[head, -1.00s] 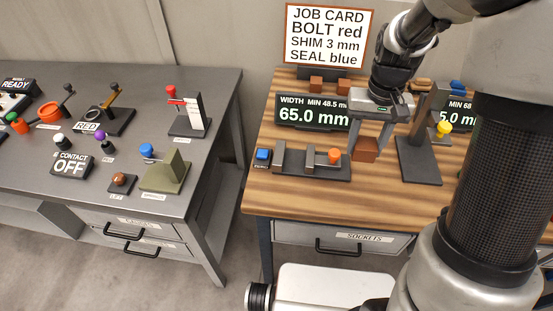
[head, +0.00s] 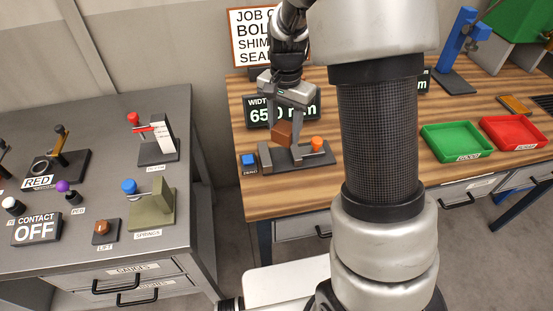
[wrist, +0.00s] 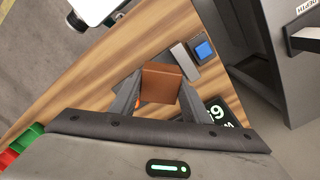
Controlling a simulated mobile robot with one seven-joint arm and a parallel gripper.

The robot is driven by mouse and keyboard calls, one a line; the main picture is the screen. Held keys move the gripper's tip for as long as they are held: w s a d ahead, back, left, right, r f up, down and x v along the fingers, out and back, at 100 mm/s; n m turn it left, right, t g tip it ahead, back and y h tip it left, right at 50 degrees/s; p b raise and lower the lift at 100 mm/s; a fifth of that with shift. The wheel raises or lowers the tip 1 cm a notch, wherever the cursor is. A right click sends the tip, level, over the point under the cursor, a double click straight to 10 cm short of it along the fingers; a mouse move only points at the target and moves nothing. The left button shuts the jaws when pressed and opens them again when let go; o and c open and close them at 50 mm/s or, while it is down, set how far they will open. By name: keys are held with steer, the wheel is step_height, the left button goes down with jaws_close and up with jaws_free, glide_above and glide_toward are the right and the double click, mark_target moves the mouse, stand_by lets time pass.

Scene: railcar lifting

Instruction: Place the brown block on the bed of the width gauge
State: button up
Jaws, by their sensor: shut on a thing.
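My gripper (head: 285,122) is shut on the brown block (head: 282,134). The block sits just above or at the bed of the width gauge (head: 292,158), between the fixed grey jaw at the left and the orange-knobbed slide (head: 316,144) at the right. I cannot tell if it touches the bed. In the wrist view the brown block (wrist: 160,82) lies between my fingers, near the gauge's grey jaw (wrist: 183,58). The block and fingers hide most of the bed there.
The blue ZERO button (head: 249,160) is left of the gauge, and the width display (head: 262,113) stands behind it, partly covered by my gripper. Green (head: 456,141) and red (head: 513,131) trays lie to the right. A grey bench (head: 100,190) with fixtures stands at left.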

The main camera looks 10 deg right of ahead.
mark_target(281, 120)
steer(key=w+m, duration=0.1)
steer(key=m, duration=0.1)
steer(key=w+f+m, duration=0.1)
steer(key=m, duration=0.1)
steer(key=w+m, duration=0.1)
steer(key=m, duration=0.2)
steer(key=shift+a+f, duration=0.1)
steer(key=shift+f, duration=0.05)
steer(key=shift+w+f+m, duration=0.2)
steer(key=shift+w+m, duration=0.1)
steer(key=shift+m, duration=0.6)
step_height(281, 120, down, 10)
steer(key=shift+r, duration=0.1)
steer(key=shift+f, duration=0.2)
steer(key=o, duration=1.2)
